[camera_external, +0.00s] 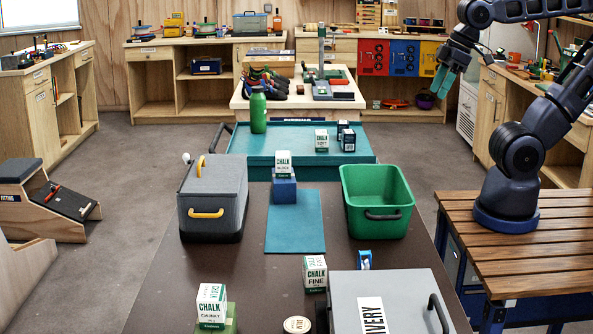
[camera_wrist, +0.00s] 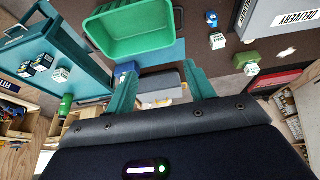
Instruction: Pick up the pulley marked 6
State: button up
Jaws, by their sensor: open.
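No number 6 can be read on anything in either view, so I cannot tell for sure which thing is the pulley. A small blue item (camera_external: 364,260) stands on the dark table beside the grey delivery case; it may be a pulley.
A green bin (camera_external: 347,214) stands at the table's right, near my base. A grey delivery case (camera_external: 400,300) lies at the front. A grey cooler box (camera_external: 212,190) stands left. Chalk boxes (camera_external: 315,272) are scattered about. A teal tray (camera_external: 240,160) is at the back.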

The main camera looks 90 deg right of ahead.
jog(key=n+g, duration=0.5)
jog(key=n, duration=1.4)
send_over(364, 264)
jog(key=d, duration=0.2)
jog(key=f, duration=2.8)
jog(key=shift+s+a, duration=0.25)
jog(key=shift+s, duration=0.15)
jog(key=shift+a+f, duration=0.15)
jog(key=shift+f, duration=0.4)
notch_tip(364, 264, down, 4)
jog(key=shift+w+d+f, duration=0.15)
jog(key=shift+f, duration=1.35)
jog(key=shift+w+d+f, duration=0.1)
jog(key=shift+d+f, duration=0.05)
jog(key=shift+f, duration=1.3)
